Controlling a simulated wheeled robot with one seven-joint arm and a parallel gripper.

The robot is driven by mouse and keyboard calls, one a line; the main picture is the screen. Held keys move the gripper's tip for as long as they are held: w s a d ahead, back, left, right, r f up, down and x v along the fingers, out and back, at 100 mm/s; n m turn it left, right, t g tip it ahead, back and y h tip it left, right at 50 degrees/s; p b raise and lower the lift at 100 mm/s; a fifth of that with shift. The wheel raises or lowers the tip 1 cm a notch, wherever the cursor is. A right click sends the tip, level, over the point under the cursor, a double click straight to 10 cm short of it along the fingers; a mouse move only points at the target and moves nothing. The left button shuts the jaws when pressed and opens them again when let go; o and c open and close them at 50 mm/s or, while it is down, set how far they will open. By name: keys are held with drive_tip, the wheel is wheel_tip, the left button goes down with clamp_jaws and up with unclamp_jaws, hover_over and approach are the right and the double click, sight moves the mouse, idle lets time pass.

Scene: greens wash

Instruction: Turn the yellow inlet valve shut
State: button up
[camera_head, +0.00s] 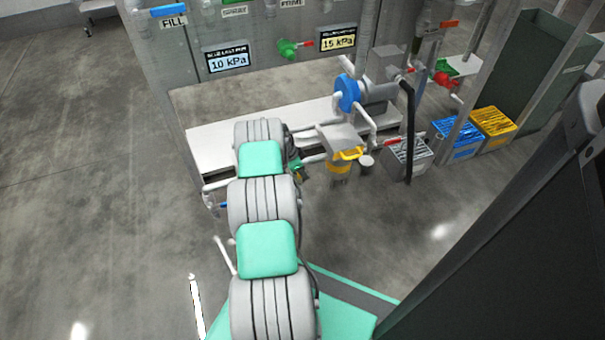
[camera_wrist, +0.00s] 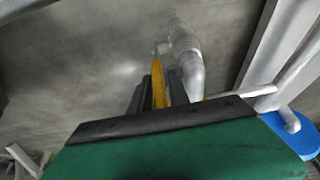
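The yellow inlet valve shows in the wrist view as a narrow yellow handle (camera_wrist: 158,84) beside a pale grey pipe with an elbow. My gripper (camera_wrist: 159,88) has one dark finger on each side of this handle. The fingers are close together and look closed on it; no clear gap shows. In the head view my gripper (camera_head: 296,164) is small and partly hidden behind my own arm, near the white pipes at the skid's front edge. A yellow patch shows beside it, but the handle's angle is hard to tell there.
Blue (camera_head: 459,139) and yellow (camera_head: 493,127) crates stand at right. The floor at left is clear.

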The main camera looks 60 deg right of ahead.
clamp_jaws()
drive_tip(key=shift+a, duration=0.1)
idle(1.2)
